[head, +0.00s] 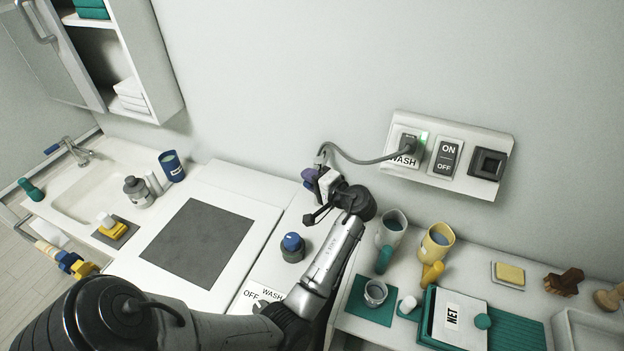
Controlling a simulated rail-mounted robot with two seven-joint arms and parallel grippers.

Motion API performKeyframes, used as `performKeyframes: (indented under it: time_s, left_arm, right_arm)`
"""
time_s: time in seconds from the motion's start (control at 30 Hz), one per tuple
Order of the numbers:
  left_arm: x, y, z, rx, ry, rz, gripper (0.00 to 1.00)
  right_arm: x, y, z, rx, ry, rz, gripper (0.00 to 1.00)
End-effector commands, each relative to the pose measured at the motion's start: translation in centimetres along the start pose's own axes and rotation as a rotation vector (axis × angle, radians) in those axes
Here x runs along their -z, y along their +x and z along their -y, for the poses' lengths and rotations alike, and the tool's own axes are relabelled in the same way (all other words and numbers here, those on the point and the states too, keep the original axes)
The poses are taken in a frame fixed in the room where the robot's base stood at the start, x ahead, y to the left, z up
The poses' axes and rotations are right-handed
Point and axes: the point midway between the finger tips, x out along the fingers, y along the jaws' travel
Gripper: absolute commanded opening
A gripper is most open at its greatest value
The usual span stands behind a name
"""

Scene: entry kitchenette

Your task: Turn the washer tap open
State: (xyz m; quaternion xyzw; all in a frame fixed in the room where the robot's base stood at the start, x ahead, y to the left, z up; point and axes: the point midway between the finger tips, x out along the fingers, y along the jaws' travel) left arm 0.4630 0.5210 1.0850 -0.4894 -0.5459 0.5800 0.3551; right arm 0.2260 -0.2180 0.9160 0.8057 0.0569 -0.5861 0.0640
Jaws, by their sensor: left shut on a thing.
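The washer tap appears to be the small fitting by the wall with a purple-blue handle (309,176), mostly hidden behind my gripper. My left arm reaches up from the bottom to it, and my left gripper (318,192) is at the handle, shut on it. The fingertips and their exact contact are too small and too covered to make out. How far the handle is turned cannot be told. My right gripper is not in view.
A grey cable (362,160) runs from behind my gripper to the wall sockets (449,156). Mugs (437,243) and a teal tray (510,333) are at right. The dark mat (198,243) is bare.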

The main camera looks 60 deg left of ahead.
Motion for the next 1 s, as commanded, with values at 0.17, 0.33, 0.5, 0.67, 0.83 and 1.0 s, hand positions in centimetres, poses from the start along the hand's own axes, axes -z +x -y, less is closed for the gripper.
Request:
performKeyframes:
  time_s: [0.17, 0.33, 0.5, 0.67, 0.83, 1.0]
  left_arm:
    - [0.0, 0.1, -0.1, -0.001, 0.001, 0.002, 0.34]
    - [0.0, 0.0, -0.1, -0.001, 0.001, 0.001, 0.48]
    - [0.0, 0.0, 0.0, -0.001, 0.001, 0.000, 0.48]
    - [0.0, -0.7, -0.1, -0.002, 0.000, -0.002, 0.48]
    - [0.0, -3.2, -0.3, -0.003, 0.001, -0.003, 0.48]
    - [0.0, -6.7, -0.4, -0.004, 0.000, -0.003, 0.48]
  right_arm:
    - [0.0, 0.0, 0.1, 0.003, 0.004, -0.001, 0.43]
    - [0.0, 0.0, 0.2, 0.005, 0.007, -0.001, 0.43]
    - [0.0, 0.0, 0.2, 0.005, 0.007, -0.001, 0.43]
    - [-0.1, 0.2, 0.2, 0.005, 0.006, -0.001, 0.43]
    - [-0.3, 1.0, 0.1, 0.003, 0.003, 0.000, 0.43]
    - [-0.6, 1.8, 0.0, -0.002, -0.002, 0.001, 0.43]
